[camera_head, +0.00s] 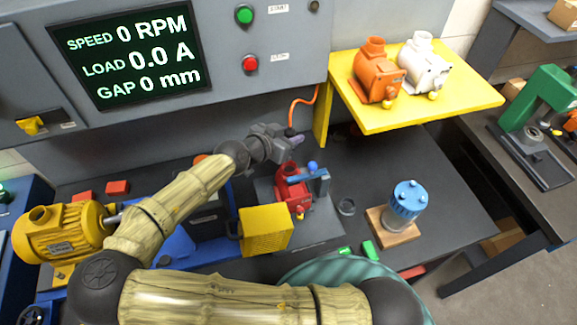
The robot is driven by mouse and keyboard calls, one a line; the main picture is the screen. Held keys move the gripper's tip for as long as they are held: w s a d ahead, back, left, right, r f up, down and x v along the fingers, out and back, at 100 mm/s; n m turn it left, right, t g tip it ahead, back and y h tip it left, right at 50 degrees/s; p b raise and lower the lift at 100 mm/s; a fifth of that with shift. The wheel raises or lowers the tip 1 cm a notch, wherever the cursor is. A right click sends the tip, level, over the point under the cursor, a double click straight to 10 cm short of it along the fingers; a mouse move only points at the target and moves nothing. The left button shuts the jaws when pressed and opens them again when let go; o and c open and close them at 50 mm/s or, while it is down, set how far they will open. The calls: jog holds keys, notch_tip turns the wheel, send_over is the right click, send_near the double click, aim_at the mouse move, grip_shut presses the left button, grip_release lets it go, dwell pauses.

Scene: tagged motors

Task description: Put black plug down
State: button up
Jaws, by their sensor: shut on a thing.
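My gripper (292,138) is at the middle of the view, above and behind the small red motor, and is shut on a small dark thing (291,131), which I take to be the black plug. Only a little of the plug shows between the fingers. An orange cable (303,105) hangs from behind the yellow shelf and runs down close to the gripper; its lower end is hidden. The plug appears to be held in the air, clear of the grey bench (345,235).
A red motor (291,188) sits in a blue-handled clamp (318,183) below my gripper. A yellow shelf (455,105) holds an orange motor (376,72) and a white motor (423,66). A blue motor (406,201) stands on a wooden block. Bare bench lies right of it.

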jog(key=p, duration=0.2)
send_over(289, 170)
notch_tip(289, 170, down, 5)
jog(key=shift+w+f, duration=0.1)
jog(key=shift+f, duration=0.1)
jog(key=shift+d+f, duration=0.15)
jog(key=shift+f, duration=0.25)
jog(key=shift+f, duration=0.1)
notch_tip(289, 170, down, 3)
jog(key=shift+r+p, duration=0.1)
jog(key=shift+p, duration=0.45)
jog(key=shift+a+f, duration=0.2)
jog(key=shift+f, duration=0.2)
jog(key=shift+c, duration=0.5)
jog(key=shift+s, duration=0.2)
